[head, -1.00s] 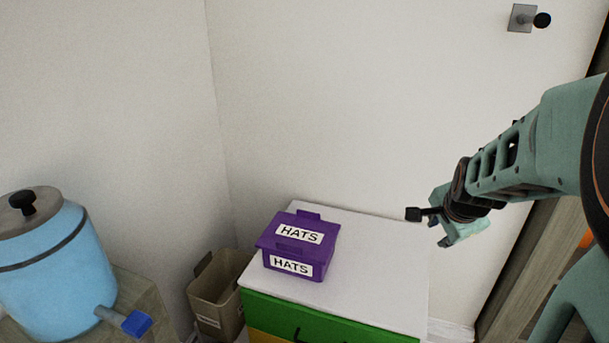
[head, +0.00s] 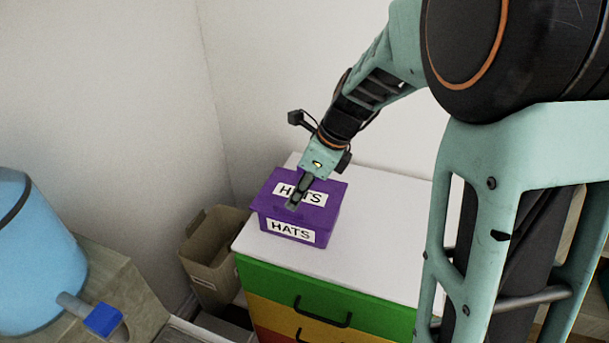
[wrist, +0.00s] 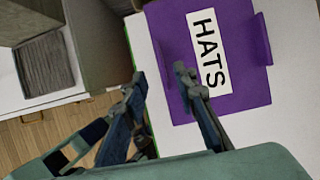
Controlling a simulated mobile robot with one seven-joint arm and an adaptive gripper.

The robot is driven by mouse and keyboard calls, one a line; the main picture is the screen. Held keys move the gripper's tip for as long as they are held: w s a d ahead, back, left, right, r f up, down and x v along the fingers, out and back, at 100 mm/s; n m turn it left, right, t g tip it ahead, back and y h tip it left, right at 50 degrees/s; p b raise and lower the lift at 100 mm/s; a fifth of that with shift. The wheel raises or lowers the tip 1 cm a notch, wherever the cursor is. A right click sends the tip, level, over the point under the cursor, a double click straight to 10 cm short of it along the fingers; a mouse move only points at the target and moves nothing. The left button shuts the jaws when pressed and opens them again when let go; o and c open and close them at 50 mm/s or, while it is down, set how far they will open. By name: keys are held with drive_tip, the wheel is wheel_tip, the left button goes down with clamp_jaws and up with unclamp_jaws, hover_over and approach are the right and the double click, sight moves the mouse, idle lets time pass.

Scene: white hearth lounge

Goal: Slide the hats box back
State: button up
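The purple hats box (head: 326,215) sits on the white top of a drawer cabinet (head: 385,235), near its left edge, lid on, with white HATS labels on lid and front. My gripper (head: 293,203) points down over the lid and covers part of the top label; I cannot tell whether it touches. In the wrist view the box (wrist: 240,85) is at the upper right. My gripper's two fingers (wrist: 162,82) are apart with nothing between them; the right finger overlaps the box's edge in the picture, the left is off the box.
A beige bin (head: 205,265) stands on the floor left of the cabinet. A blue drink dispenser (head: 40,265) with a blue tap is at the far left. White walls meet behind the cabinet. The cabinet top is clear right of the box.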

drive_tip(key=shift+x, duration=2.65)
drive_tip(key=shift+w, duration=0.1)
drive_tip(key=shift+c, duration=0.6)
clamp_jaws()
drive_tip(key=shift+w+r, duration=0.1)
drive_tip(key=shift+w, duration=0.05)
drive_tip(key=shift+w+d+p, duration=0.65)
drive_tip(key=shift+w+d, duration=0.1)
drive_tip(key=shift+w, duration=1.05)
drive_tip(key=shift+w+d+p, duration=0.65)
drive_tip(key=shift+w+d, duration=0.15)
drive_tip(key=shift+w, duration=1)
drive_tip(key=shift+w+d+p, duration=0.65)
drive_tip(key=shift+w+d, duration=0.1)
drive_tip(key=shift+w, duration=1.05)
drive_tip(key=shift+o, duration=0.6)
unclamp_jaws()
